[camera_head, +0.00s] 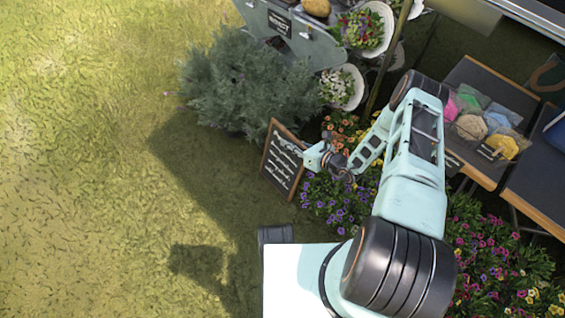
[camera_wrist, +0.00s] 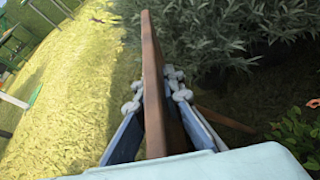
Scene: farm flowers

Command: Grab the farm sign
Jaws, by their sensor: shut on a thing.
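The farm sign (camera_head: 281,160) is a dark chalkboard with white writing and a brown wooden frame. It stands tilted on the grass beside the flowers in the head view. My gripper (camera_head: 312,157) is at its right edge, shut on the frame. In the wrist view the sign (camera_wrist: 152,75) shows edge-on as a tall brown board. The fingers of my gripper (camera_wrist: 157,100) lie on either side of it. The writing is too small to read, and the board's face is hidden in the wrist view.
A large grey-green bush (camera_head: 250,85) stands behind the sign. Orange and purple flowers (camera_head: 335,200) grow to its right. A table (camera_head: 470,75) with colourful bags stands at the right. Open grass (camera_head: 90,160) lies to the left.

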